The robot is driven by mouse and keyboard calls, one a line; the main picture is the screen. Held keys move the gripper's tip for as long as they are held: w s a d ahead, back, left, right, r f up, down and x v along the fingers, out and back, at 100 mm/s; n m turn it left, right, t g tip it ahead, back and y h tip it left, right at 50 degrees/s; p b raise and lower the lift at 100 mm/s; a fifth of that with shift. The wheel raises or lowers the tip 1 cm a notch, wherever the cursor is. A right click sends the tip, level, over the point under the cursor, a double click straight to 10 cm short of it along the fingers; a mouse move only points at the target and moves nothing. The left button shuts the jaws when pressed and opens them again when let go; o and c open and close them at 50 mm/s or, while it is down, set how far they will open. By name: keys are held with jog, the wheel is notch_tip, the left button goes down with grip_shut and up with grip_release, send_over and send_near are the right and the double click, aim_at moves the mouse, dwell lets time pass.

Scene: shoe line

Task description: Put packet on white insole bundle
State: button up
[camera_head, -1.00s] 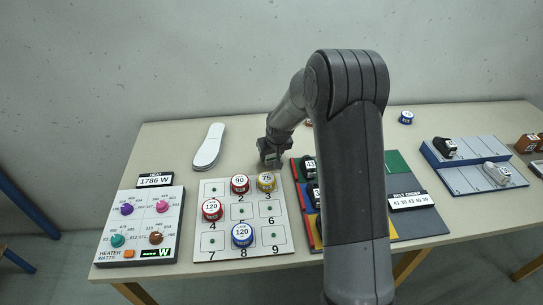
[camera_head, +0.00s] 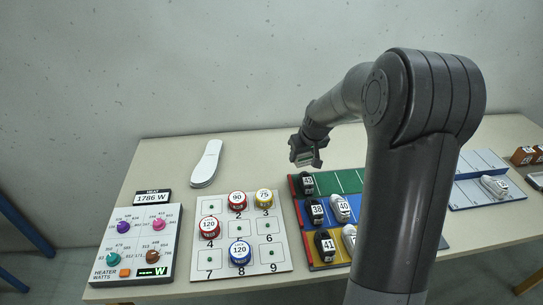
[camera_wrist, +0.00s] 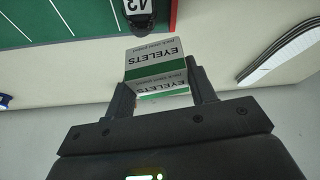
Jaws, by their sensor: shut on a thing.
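The packet (camera_wrist: 155,66) is a small white and green box marked EYELETS. My gripper (camera_wrist: 160,95) is shut on it, with one finger on each side in the wrist view. In the head view my gripper (camera_head: 306,155) is raised above the back of the table, behind the coloured board, with the packet showing in its jaws. The white insole bundle (camera_head: 206,164) lies on the table to the left of my gripper, apart from it. Its layered edge (camera_wrist: 281,50) shows at the right of the wrist view. Its top looks bare.
A numbered white board (camera_head: 215,188) with several round tins stands in front of the insoles. A coloured board (camera_head: 352,182) holds several shoes at the right. A heater panel (camera_head: 112,249) is at front left. Table between insoles and my gripper is clear.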

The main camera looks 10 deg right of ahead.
jog(key=w+a+r+n, duration=0.15)
jog(key=w+a, duration=0.35)
jog(key=a, duration=0.6)
send_over(205, 167)
jog(key=s, duration=0.1)
jog(key=shift+n+y, duration=0.25)
jog(key=shift+y, duration=0.05)
jog(key=f, duration=0.4)
jog(key=shift+s+d+f, duration=0.15)
jog(key=shift+s+d, duration=0.05)
jog(key=shift+d, duration=0.1)
jog(key=shift+f, duration=1.95)
jog(key=shift+f, duration=0.1)
jog(key=shift+f, duration=0.4)
jog(key=o, duration=1)
jog(key=shift+r, duration=0.1)
